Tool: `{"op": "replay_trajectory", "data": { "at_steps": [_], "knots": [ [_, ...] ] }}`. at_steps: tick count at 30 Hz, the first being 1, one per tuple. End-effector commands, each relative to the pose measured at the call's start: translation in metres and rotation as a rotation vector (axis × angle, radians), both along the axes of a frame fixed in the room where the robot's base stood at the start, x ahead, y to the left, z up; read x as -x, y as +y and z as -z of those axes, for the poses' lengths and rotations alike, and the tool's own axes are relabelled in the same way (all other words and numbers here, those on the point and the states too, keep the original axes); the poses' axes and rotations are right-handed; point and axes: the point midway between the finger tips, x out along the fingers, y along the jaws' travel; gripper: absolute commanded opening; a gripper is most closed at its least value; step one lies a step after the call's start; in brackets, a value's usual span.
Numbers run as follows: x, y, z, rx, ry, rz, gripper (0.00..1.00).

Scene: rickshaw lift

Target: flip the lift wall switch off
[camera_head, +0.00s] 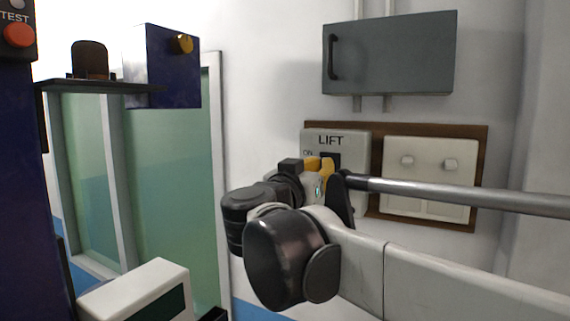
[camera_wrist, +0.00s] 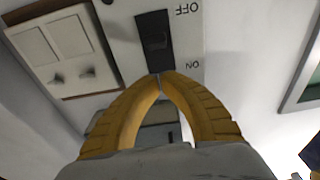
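The lift switch plate (camera_head: 350,140), pale and marked LIFT, is on a brown wall board. Its dark switch (camera_head: 331,158) is partly covered by my gripper (camera_head: 320,168) in the head view. In the wrist view the black switch (camera_wrist: 155,37) is upright in the picture, with OFF printed near its upper end and ON near its lower end. My gripper's yellow fingers (camera_wrist: 160,74) meet at their tips, with nothing between them. The tips are at the switch's ON end; I cannot tell whether they touch it.
A pale panel with two small switches (camera_head: 430,180) is beside the lift plate, and a grey wall box (camera_head: 390,55) hangs above. A green-glazed frame (camera_head: 165,190) is to the left. A white device (camera_head: 135,292) with a dark display is at the lower left.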

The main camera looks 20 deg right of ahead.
Motion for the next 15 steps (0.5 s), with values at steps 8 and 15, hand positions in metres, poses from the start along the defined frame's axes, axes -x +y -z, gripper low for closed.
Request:
{"op": "replay_trajectory", "data": {
  "at_steps": [8, 15],
  "knots": [
    [0.029, 0.045, 0.001, 0.0, 0.0, -0.006, 0.0],
    [0.052, 0.072, 0.007, 0.0, 0.0, -0.003, 0.0]
  ]
}}
